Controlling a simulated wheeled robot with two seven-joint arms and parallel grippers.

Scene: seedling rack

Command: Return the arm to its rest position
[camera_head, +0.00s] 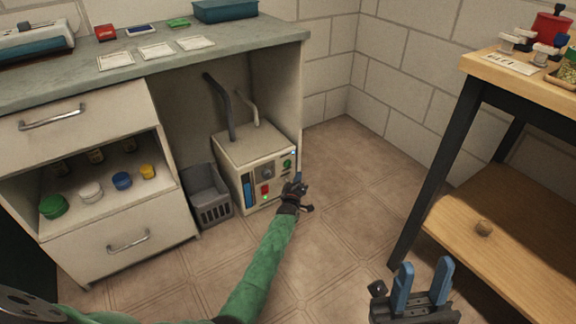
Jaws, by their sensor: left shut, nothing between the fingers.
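The machine's front has a dark knob, a red switch, a lit green light, and a green button. My right gripper (424,284) is at the bottom right, its two blue fingers upright and apart, with nothing between them. It is beside the wooden-shelved table.
A grey-topped cabinet (200,59) with drawers stands at left, holding cards, a blue tray (225,10) and jars on an open shelf. A grey bin (208,194) stands beside the machine. A dark-legged wooden table (520,78) stands at right. Tiled floor (350,190) between is clear.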

